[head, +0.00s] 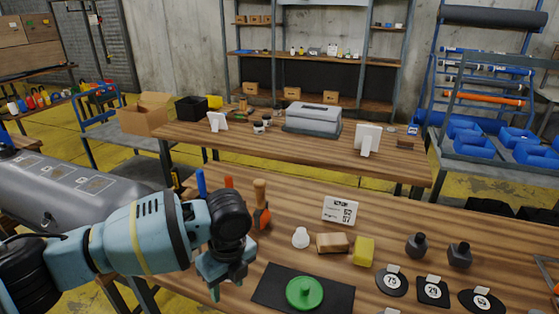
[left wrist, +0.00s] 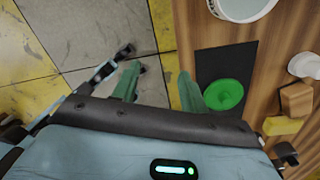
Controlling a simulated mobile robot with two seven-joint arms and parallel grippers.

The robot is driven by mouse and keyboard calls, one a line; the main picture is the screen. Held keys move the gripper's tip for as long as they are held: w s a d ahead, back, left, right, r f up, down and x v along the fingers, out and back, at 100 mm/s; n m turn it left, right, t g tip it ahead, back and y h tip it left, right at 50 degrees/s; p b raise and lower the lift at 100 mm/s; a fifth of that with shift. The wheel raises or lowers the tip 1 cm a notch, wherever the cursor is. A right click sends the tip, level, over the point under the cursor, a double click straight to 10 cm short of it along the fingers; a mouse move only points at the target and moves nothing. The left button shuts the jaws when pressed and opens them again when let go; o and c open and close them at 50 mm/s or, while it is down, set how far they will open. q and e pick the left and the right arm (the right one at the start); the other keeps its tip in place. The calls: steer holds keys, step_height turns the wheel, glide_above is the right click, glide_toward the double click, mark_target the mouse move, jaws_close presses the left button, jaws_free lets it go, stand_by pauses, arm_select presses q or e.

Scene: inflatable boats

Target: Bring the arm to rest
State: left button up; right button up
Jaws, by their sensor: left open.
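My left arm comes in from the left in the head view. Its gripper (head: 228,284) points down over the table's near left edge, beside a black mat (head: 340,296). A green round piece with a knob (head: 304,292) lies on the mat. In the left wrist view the green fingers (left wrist: 157,85) are apart with nothing between them; the floor shows below. The green piece (left wrist: 223,95) lies right of the fingers in that view, apart from them. My right gripper is not in view.
The wooden table (head: 395,228) holds a white bulb-shaped piece (head: 301,237), a brown block (head: 332,242), a yellow block (head: 364,251), a display (head: 340,210), dark weights (head: 417,245) and round black discs (head: 391,281). A grey boat tube (head: 60,190) is at left. Upright tools (head: 261,205) stand behind the gripper.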

arm_select(q)
steer(key=w+a+n, duration=0.2)
steer(key=a, duration=0.8)
steer(key=s+d+f+n+t+h, duration=0.25)
steer(key=s+f+n, duration=0.3)
steer(key=f, duration=0.55)
steer(key=s+d+f+n+t+h, duration=0.1)
steer(key=s+d+f+n+h, duration=0.35)
steer(key=f, duration=0.65)
steer(key=s+a+f+n+t+y, duration=0.2)
steer(key=s+a+n, duration=0.2)
steer(key=s+a, duration=0.6)
steer(key=s+a+f+n+t+y, duration=0.15)
steer(key=s+a+n, duration=0.25)
steer(key=s+a, duration=0.55)
steer(key=d+r+n+t, duration=0.1)
steer(key=d+n, duration=0.4)
steer(key=d, duration=0.8)
steer(key=shift+s+t+p, duration=0.35)
steer(key=shift+s+t, duration=0.1)
steer(key=shift+t, duration=0.05)
